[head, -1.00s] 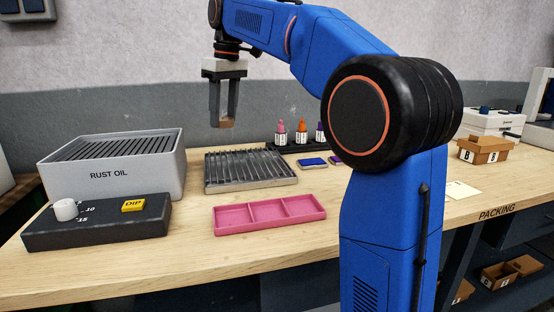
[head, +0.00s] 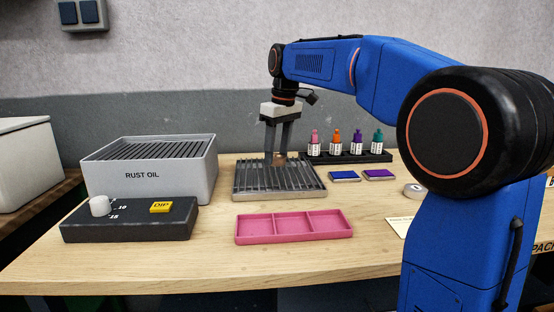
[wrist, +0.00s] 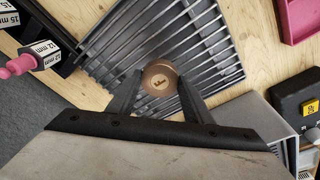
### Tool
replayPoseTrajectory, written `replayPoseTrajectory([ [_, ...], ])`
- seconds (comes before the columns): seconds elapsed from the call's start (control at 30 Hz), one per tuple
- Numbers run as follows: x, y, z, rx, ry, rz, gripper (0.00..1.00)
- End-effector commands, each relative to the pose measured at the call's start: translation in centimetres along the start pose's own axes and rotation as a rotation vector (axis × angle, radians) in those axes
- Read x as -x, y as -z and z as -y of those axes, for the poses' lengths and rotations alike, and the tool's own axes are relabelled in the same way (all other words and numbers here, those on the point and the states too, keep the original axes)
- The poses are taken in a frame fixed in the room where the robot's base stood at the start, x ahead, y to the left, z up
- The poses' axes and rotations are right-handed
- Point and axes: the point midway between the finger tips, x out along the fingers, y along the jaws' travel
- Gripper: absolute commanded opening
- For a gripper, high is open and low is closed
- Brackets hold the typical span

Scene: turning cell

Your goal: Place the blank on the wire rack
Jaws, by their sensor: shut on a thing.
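The blank is a small round copper-brown piece (wrist: 160,80) with a mark on its face. My gripper (head: 279,156) is shut on it, with one finger on each side. In the head view the blank (head: 280,160) shows between the fingertips, low over the back part of the wire rack. The wire rack (head: 262,184) is a metal tray with parallel bars on the bench. In the wrist view the rack's bars (wrist: 215,45) lie beneath the blank. I cannot tell whether the blank touches the bars.
The grey rust oil tank (head: 152,176) stands left of the rack, with a black control box (head: 130,225) in front. A pink three-part tray (head: 293,226) lies in front of the rack. A black holder with several bottles (head: 350,157) and ink pads (head: 344,176) are right.

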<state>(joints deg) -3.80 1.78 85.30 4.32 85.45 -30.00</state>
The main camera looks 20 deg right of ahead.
Motion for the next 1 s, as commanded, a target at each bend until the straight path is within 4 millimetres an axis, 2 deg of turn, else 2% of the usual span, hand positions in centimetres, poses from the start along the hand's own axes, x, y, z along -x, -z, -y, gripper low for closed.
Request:
replayPoseTrajectory([
  [0.13,-1.9,-0.3,0.0,0.0,0.001,0.002,0.16],
  [0.53,-2.4,-0.4,0.0,0.0,0.0,0.0,0.16],
  [0.57,-2.4,-0.4,0.0,0.0,0.0,0.0,0.51],
  [0.6,-2.4,-0.4,0.0,0.0,0.0,0.0,0.6],
  [0.63,-2.4,-0.4,0.0,0.0,0.0,0.0,0.65],
  [1.0,-2.0,-0.3,0.0,0.0,0.0,0.0,0.65],
])
